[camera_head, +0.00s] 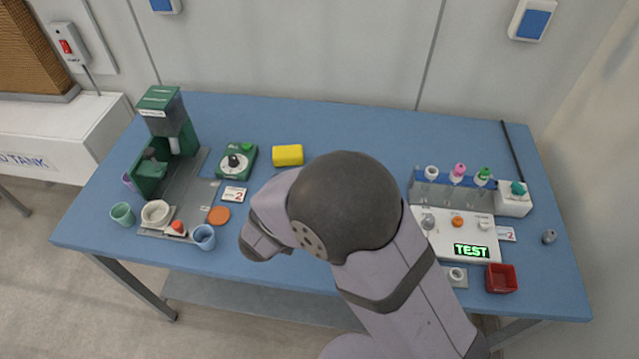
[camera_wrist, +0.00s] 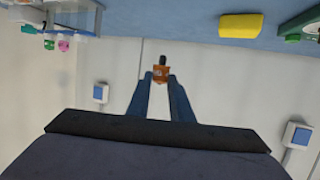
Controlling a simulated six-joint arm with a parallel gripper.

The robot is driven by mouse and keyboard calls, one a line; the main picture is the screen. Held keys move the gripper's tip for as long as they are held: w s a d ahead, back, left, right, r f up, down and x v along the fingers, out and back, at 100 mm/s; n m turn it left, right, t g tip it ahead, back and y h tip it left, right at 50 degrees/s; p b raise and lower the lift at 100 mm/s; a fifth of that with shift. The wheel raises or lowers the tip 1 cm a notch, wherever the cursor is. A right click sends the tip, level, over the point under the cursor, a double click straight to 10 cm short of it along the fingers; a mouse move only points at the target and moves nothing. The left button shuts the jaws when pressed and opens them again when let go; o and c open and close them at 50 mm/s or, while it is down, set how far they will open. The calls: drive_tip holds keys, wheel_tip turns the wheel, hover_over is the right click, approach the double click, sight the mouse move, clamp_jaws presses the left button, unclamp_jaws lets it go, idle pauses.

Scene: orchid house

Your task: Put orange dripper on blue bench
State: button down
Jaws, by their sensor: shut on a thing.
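My gripper (camera_wrist: 161,79) shows in the wrist view with its two blue fingers shut on the orange dripper (camera_wrist: 161,73). The dripper is small, with a dark tip pointing away from the fingers. It appears in front of the pale wall, apart from the bench in that view. In the head view my arm hides the gripper and the dripper. The blue bench (camera_head: 345,128) spans the head view, and its surface also shows at the top of the wrist view (camera_wrist: 185,22).
A clear rack (camera_head: 448,190) with white, pink and green drippers stands at the right, behind a white panel (camera_head: 470,243) reading TEST. A green machine (camera_head: 160,125) and cups (camera_head: 122,213) stand at the left. A yellow block (camera_head: 287,155) lies centrally, with bare bench behind.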

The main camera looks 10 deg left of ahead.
drive_tip(key=s+d+f+m+g+h+b, duration=0.1)
drive_tip(key=s+d+m+g+h, duration=0.15)
drive_tip(key=s+d, duration=0.4)
drive_tip(key=s+d+f+m+g+h, duration=0.1)
drive_tip(key=s+d+f+m+h, duration=0.15)
drive_tip(key=s+d, duration=0.4)
drive_tip(key=shift+h, duration=0.4)
drive_tip(key=shift+w+d+f+b, duration=0.1)
drive_tip(key=shift+w+f+b, duration=0.1)
drive_tip(key=shift+f, duration=2.1)
drive_tip(key=shift+w+f+b, duration=0.1)
drive_tip(key=shift+f+b, duration=0.1)
drive_tip(key=shift+f, duration=2.05)
drive_tip(key=shift+f, duration=0.15)
drive_tip(key=c, duration=1.6)
unclamp_jaws()
